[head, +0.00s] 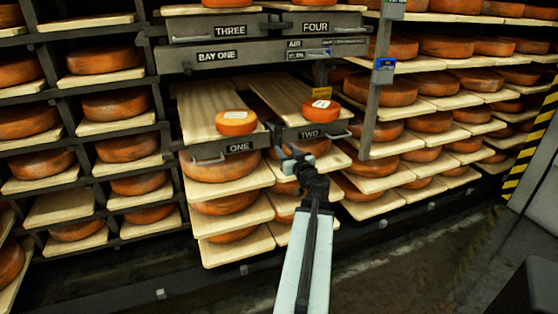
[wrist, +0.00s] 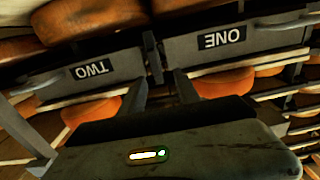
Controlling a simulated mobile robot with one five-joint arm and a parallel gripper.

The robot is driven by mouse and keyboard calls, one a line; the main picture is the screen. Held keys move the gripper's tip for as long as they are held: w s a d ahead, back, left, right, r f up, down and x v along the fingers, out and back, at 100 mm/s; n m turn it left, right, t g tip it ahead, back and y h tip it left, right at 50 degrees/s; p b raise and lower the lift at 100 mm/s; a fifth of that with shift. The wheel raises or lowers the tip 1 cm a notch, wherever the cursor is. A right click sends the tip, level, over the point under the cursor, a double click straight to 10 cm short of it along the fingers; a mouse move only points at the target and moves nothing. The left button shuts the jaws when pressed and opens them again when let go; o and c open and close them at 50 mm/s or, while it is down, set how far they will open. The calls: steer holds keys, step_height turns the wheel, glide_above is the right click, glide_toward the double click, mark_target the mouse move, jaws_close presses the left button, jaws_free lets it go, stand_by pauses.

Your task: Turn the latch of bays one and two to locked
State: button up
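Drawer one (head: 240,147), with a grey front, a label and a bar handle, stands pulled out beside drawer two (head: 312,134). In the wrist view, drawer one (wrist: 245,42) and drawer two (wrist: 85,80) appear upside down. A dark upright piece (wrist: 152,57) stands between their fronts; I cannot tell whether it is a latch or which way it is turned. My gripper (head: 297,158) is in front of and just below drawer two's front, near the gap between the drawers. I see nothing held.
Each pulled-out drawer has a wooden board with a small orange cheese, one on drawer one (head: 236,122) and one on drawer two (head: 321,109). Drawers three (head: 230,28) and four (head: 315,25) are above. Cheese racks stand on both sides. The floor (head: 440,240) at right is clear.

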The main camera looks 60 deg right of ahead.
mark_target(280, 141)
steer(key=x, duration=0.7)
steer(key=shift+d, duration=0.55)
jaws_close()
steer(key=shift+s+a, duration=0.1)
steer(key=shift+a, duration=0.1)
steer(key=shift+d, duration=0.1)
